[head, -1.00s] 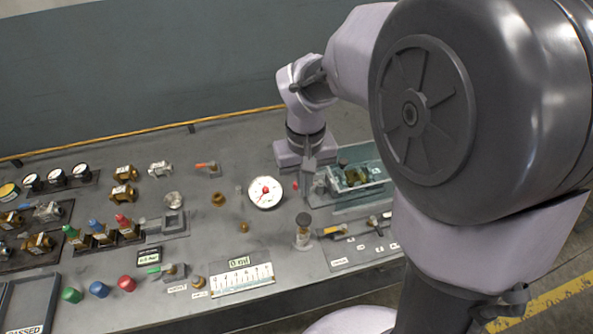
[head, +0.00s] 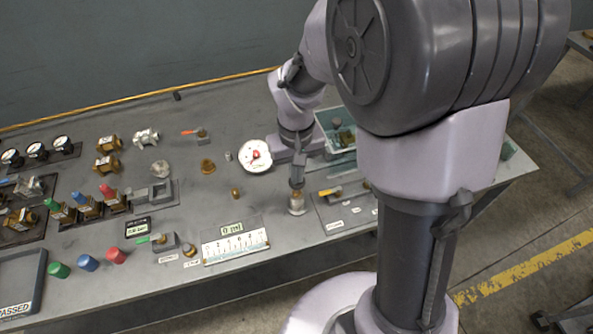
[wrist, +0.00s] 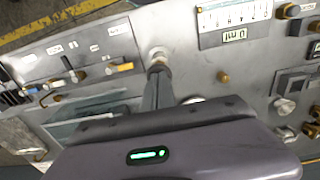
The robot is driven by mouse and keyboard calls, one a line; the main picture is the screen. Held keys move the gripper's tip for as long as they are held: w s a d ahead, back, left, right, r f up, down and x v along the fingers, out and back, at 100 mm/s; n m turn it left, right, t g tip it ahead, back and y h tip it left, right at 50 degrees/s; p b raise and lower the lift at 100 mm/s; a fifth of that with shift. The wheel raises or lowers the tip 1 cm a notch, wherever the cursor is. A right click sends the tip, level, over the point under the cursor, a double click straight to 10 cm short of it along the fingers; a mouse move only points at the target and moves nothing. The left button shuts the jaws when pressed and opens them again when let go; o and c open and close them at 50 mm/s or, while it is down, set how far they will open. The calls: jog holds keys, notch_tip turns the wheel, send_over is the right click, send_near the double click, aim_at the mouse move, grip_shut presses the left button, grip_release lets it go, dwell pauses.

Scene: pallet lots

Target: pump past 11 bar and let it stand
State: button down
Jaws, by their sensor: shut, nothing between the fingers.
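A scale plate (head: 235,242) with a small display lies left of the fitting. A panel with a yellow-handled valve (head: 331,191) lies to the right. A clear tray (head: 335,150) stands behind it. Red, blue and green caps and brass valves fill the left side.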

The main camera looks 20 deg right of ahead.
notch_tip(320, 180, down, 4)
jog(key=shift+r+b, duration=0.1)
jog(key=shift+b, duration=1.1)
jog(key=shift+s+r, duration=0.1)
jog(key=shift+s, duration=0.1)
jog(key=shift+w+r+p, duration=0.1)
jog(key=shift+r+p, duration=0.2)
jog(key=shift+p, duration=0.15)
notch_tip(320, 180, up, 14)
jog(key=p, duration=0.6)
jog(key=shift+p, duration=0.4)
jog(key=shift+a+f, duration=0.1)
